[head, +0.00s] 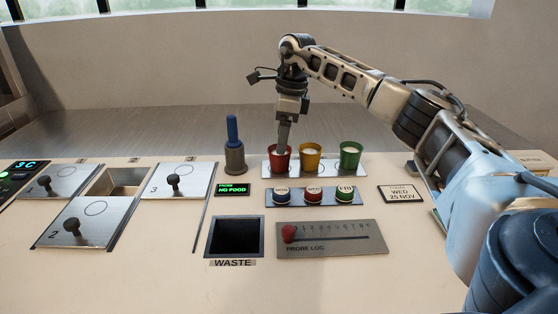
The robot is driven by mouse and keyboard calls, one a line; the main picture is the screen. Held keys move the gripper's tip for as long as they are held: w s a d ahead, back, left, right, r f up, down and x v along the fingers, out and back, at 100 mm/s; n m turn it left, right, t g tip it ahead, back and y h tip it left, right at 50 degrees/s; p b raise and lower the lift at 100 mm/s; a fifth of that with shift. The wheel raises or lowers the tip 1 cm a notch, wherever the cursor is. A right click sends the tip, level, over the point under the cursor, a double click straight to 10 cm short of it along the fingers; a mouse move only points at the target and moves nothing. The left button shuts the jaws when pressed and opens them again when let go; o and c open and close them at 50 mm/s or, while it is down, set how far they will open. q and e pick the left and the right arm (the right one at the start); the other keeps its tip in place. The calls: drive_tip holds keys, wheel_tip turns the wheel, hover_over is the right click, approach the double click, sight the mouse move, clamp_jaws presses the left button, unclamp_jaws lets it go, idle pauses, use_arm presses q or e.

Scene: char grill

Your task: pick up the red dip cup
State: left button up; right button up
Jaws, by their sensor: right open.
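The red dip cup (280,162) stands upright at the left end of a row on a light tray (333,173). A yellow cup (310,158) and a green cup (350,156) stand to its right. My right gripper (283,146) points down at the red cup, with its fingers overlapping the cup's upper part in the head view. It is open. I cannot tell whether the fingers touch the cup or are around its rim. My left gripper is not in view.
A blue-handled tool in a grey holder (235,160) stands just left of the cups. In front are several buttons on a plate (301,197), a probe log panel (350,246) with a red knob, and a waste opening (234,236). Lidded compartments with black knobs (175,183) lie left.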

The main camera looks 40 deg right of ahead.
sight(280, 159)
drive_tip(key=shift+w+a+f+p, duration=0.1)
drive_tip(key=shift+w+f, duration=0.1)
drive_tip(key=shift+f, duration=0.9)
drive_tip(key=shift+w+d+f+p, duration=0.1)
drive_tip(key=shift+w+f+p, duration=0.1)
drive_tip(key=shift+f, duration=0.9)
drive_tip(key=shift+w+a+f+p, duration=0.1)
drive_tip(key=shift+w+f, duration=0.1)
drive_tip(key=shift+f, duration=0.9)
drive_tip(key=c, duration=1.1)
